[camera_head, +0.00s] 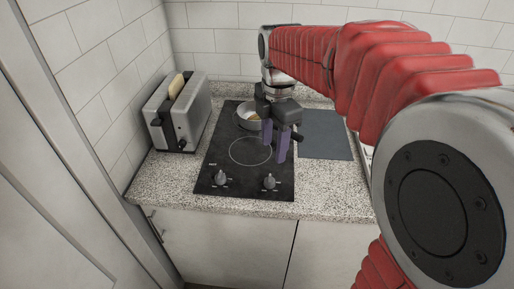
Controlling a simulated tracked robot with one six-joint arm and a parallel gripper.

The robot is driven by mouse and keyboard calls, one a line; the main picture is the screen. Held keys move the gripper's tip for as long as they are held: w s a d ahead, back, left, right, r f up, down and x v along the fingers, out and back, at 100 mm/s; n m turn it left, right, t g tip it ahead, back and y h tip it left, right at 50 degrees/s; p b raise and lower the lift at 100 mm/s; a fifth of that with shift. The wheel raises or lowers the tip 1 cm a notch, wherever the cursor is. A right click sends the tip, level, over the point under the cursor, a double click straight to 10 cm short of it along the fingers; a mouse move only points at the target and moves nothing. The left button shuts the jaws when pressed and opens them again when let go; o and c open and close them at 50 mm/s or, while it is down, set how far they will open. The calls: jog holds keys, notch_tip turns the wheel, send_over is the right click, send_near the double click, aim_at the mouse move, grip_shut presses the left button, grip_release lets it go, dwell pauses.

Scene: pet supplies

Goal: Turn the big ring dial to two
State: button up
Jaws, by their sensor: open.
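A black cooktop (222,146) is set in the speckled counter. A large ring marking (250,151) lies on its front half. Two dark dials stand along its front edge, a left dial (220,178) and a right dial (269,181). Small white marks surround them, too small to read, so I cannot tell which setting either is on or which serves the large ring. My gripper (275,152) hangs over the right part of the cooktop, behind the right dial. Its two purple fingers point down, apart and empty. It appears clear of both dials.
A pan (246,122) with something in it stands at the back of the cooktop, partly hidden by my gripper. A toaster (179,116) holding bread (176,86) stands to the left. A dark flat panel (325,140) lies to the right. The front counter strip (190,197) is clear.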

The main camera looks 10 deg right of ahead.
aim_at(269, 177)
jog(key=shift+w+f+n+g, duration=0.15)
jog(key=shift+w+f+n, duration=0.15)
jog(key=shift+w+n, duration=0.25)
jog(key=shift+w+f+n+g, duration=0.15)
jog(key=shift+w+f+n, duration=0.1)
jog(key=shift+w+n, duration=0.3)
jog(key=shift+s, duration=0.1)
notch_tip(269, 177, down, 14)
jog(key=shift+r, duration=0.1)
jog(key=shift+r, duration=0.1)
jog(key=c, duration=1.1)
